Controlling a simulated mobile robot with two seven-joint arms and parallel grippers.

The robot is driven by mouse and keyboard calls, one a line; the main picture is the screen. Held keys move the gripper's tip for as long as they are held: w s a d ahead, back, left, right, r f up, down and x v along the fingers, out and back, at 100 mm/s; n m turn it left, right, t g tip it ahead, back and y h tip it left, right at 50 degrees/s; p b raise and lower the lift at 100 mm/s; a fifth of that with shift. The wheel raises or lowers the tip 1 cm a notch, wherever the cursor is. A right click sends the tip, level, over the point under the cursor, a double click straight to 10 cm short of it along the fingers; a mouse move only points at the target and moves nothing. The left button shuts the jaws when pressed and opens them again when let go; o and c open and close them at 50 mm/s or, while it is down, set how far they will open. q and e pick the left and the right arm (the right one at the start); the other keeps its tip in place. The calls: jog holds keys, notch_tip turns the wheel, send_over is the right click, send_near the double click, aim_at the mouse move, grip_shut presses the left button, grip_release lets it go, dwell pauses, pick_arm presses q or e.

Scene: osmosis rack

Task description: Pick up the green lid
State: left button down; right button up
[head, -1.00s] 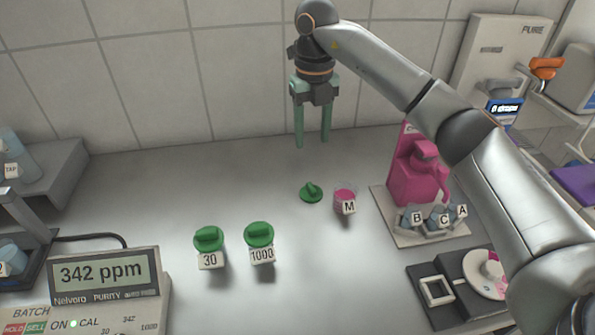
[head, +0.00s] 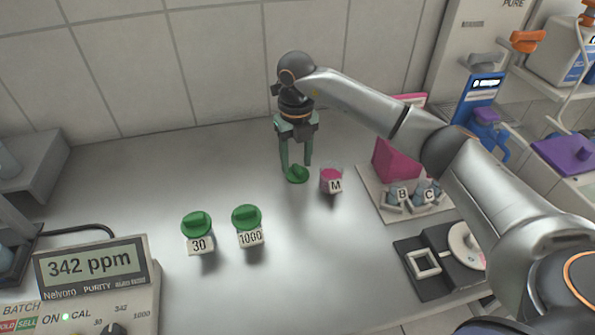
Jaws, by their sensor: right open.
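The green lid (head: 297,174) lies on the grey bench, just left of the open cup marked M (head: 331,181), which holds something pink. My right gripper (head: 296,169) points down at the lid from above, its two green fingers apart. The left fingertip is close to the lid's left edge and the right one is behind its right side; I cannot tell whether they touch it. My left gripper is not in view.
Two jars with green lids, marked 30 (head: 199,245) and 1000 (head: 249,237), stand to the left in front. A ppm meter (head: 96,265) is at the lower left. A tray (head: 397,213) with small lettered containers stands to the right. The bench's back left is clear.

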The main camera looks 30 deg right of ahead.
jog(key=shift+f, duration=0.25)
grip_shut()
dwell(0.4)
